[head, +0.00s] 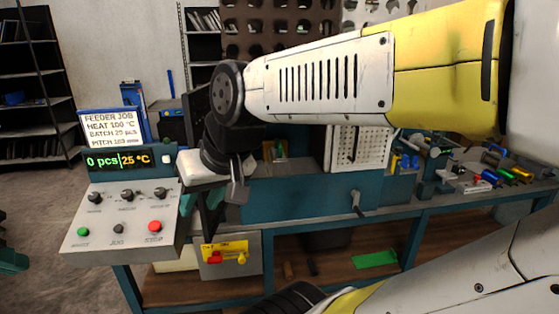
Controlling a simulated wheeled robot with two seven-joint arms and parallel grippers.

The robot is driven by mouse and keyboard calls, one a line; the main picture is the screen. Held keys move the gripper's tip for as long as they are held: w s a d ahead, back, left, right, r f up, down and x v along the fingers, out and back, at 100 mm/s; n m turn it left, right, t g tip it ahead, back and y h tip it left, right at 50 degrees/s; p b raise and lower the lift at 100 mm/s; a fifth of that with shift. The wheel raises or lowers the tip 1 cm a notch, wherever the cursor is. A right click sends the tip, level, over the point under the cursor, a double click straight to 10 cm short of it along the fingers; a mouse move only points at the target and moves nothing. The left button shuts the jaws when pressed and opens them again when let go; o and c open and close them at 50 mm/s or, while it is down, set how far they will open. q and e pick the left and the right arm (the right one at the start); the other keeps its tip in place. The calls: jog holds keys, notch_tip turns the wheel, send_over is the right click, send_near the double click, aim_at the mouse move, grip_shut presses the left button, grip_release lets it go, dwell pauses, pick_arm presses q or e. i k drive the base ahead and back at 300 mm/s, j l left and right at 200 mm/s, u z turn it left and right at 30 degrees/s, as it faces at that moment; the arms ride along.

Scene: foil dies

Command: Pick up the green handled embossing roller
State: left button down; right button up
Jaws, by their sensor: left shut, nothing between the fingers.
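I cannot tell for sure which thing is the green handled embossing roller. A rack of small tools with coloured handles lies at the right end of the bench, and a green handle (522,173) shows there. Another small green part (441,151) stands left of it, and a green bit (279,149) shows in a recess mid-bench. My left gripper (211,216) hangs over the bench's front edge beside the control box, shut and empty, far left of the tool rack. My right gripper is out of frame; only its arm shows at lower right.
A grey control box (120,222) with knobs and buttons and a lit display (118,160) stand at left. A white perforated panel (358,148) stands mid-bench. A crank handle (357,203) juts from the front. A red and yellow switch (226,257) sits below.

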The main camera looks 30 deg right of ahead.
aim_at(277, 157)
jog(key=z, duration=1.25)
jog(key=i+j+u, duration=0.3)
jog(key=i, duration=0.2)
jog(key=i+u, duration=0.25)
jog(key=i, duration=0.25)
